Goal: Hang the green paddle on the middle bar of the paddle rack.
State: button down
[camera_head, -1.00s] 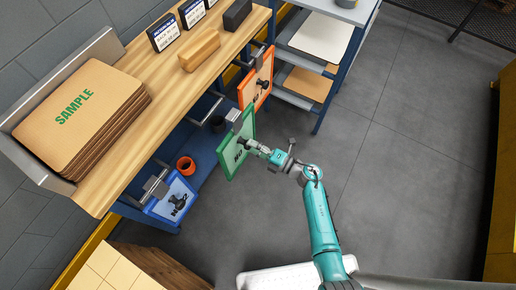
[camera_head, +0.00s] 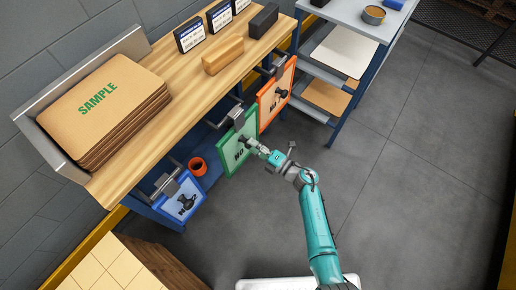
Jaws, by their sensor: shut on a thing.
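The middle bar (camera_head: 225,118) of the paddle rack juts from under the bench top close to the clip. I cannot tell whether the clip is over the bar or beside it. The blue paddle (camera_head: 180,198) hangs to the left and the orange paddle (camera_head: 275,97) to the right.
The wooden bench top (camera_head: 150,122) above carries a stack of cardboard sheets (camera_head: 110,112), labelled boxes and blocks. An orange cup (camera_head: 197,166) stands on the blue lower shelf. A grey cart (camera_head: 350,20) stands at the right. The floor (camera_head: 420,170) on the right is clear.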

aim_at(246, 140)
jog(key=shift+x, duration=1.8)
jog(key=shift+w+f, duration=0.1)
jog(key=shift+f, duration=1)
